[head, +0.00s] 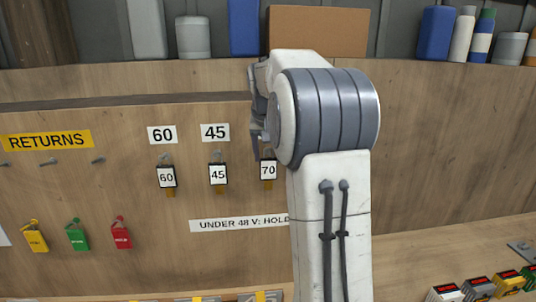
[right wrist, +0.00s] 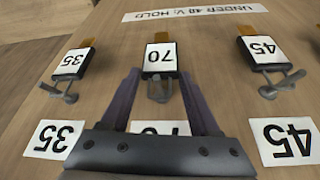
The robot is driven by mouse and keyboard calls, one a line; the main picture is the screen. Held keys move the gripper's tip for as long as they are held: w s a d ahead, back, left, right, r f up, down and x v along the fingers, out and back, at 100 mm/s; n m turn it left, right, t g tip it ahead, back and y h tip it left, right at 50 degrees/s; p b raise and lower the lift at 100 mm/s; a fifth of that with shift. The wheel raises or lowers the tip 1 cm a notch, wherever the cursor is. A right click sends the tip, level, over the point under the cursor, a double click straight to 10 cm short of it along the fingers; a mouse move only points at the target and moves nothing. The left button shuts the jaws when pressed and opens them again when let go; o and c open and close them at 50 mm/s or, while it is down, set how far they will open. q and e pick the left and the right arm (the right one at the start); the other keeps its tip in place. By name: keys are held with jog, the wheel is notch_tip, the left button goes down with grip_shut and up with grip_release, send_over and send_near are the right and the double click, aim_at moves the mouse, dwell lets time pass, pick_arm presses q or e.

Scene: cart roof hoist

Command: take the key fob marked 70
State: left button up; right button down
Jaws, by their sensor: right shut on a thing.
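The key fob marked 70 (head: 268,171) is a black tag with a white label, at the board, partly hidden by my right arm. In the right wrist view the fob (right wrist: 160,58) appears upside down between the tips of my right gripper (right wrist: 158,80), by its hook (right wrist: 159,90). My right gripper (head: 258,142) is shut on this fob; its fingers are mostly hidden behind the wrist in the head view. I cannot tell whether the fob is off its hook. My left gripper is not in view.
Fob 45 (head: 218,174) and fob 60 (head: 166,177) hang to the left; fob 35 (right wrist: 70,63) hangs on the other side. A RETURNS sign (head: 46,141) has empty hooks below it. Yellow, green and red tags (head: 77,236) hang lower left. Small boxes (head: 478,289) stand lower right.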

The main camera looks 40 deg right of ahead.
dwell(0.4)
jog(key=shift+s+a+r+b, duration=0.15)
jog(key=shift+s+a+b, duration=0.15)
jog(key=shift+s, duration=0.2)
jog(key=shift+s+a+r+b, duration=0.15)
jog(key=shift+s+a, duration=0.1)
jog(key=shift+s, duration=0.2)
jog(key=shift+s+a+r+b, duration=0.2)
jog(key=shift+s+a, duration=0.15)
jog(key=shift+s, duration=0.2)
jog(key=shift+s+a+r+b, duration=0.2)
jog(key=shift+s+a, duration=0.15)
jog(key=shift+s, duration=0.2)
jog(key=shift+s+a+b, duration=0.4)
jog(key=shift+s+a, duration=0.05)
jog(key=shift+s, duration=0.25)
jog(key=shift+s+a+b, duration=0.35)
jog(key=shift+s+a, duration=0.05)
jog(key=shift+s, duration=0.3)
jog(key=shift+s+a+b, duration=0.4)
jog(key=shift+s+a, duration=0.05)
jog(key=shift+s, duration=0.25)
